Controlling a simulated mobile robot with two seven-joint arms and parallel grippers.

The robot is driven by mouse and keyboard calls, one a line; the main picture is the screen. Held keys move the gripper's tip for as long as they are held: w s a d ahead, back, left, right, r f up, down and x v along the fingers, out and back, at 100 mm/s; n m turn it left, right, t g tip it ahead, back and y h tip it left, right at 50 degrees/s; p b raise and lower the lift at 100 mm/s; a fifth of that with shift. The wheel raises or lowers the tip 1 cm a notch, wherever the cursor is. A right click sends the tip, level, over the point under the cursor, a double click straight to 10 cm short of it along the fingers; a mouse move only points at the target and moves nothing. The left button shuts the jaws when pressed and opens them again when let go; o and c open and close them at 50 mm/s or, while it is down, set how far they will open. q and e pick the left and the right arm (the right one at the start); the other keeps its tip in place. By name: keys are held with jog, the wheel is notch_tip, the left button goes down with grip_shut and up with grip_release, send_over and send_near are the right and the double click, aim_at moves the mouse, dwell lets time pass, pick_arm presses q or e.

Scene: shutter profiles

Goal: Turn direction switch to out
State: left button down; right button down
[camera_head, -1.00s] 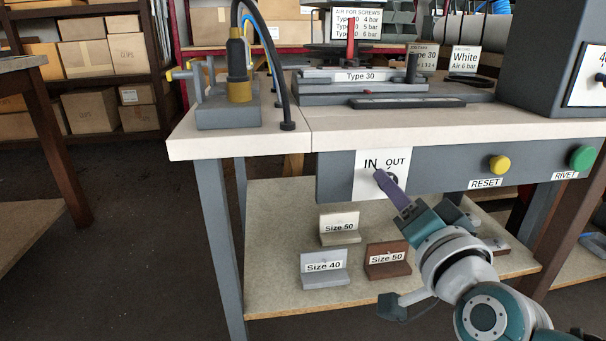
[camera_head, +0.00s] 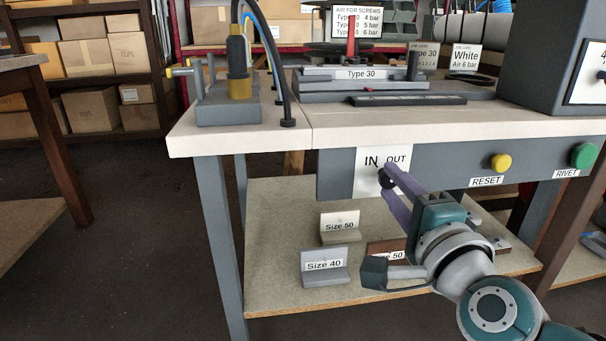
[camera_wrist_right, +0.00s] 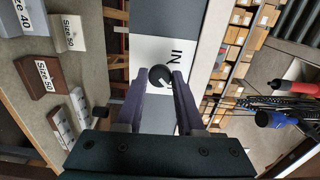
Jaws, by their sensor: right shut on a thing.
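The direction switch is a small black knob (camera_head: 385,181) on a white plate (camera_head: 368,178) marked IN and OUT, on the grey front panel of the workbench. The purple fingers of my right gripper (camera_head: 390,176) reach it from the lower right and are shut on the knob. In the right wrist view the round knob (camera_wrist_right: 160,76) sits between the two fingertips (camera_wrist_right: 159,80), with IN readable beside it. The fingers partly cover the plate, and I cannot tell clearly which word the knob points to. My left gripper is not in view.
A yellow RESET button (camera_head: 501,163) and a green RIVET button (camera_head: 583,156) are to the right on the same panel. Below, a shelf (camera_head: 270,285) holds Size 40 (camera_head: 324,266) and Size 50 (camera_head: 340,226) blocks, close under my right arm.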

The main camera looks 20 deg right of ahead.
dwell(0.6)
jog(key=c, duration=0.5)
grip_release()
jog(key=shift+c, duration=0.2)
jog(key=p+v, duration=0.2)
jog(key=v, duration=0.8)
jog(key=shift+w+a, duration=0.1)
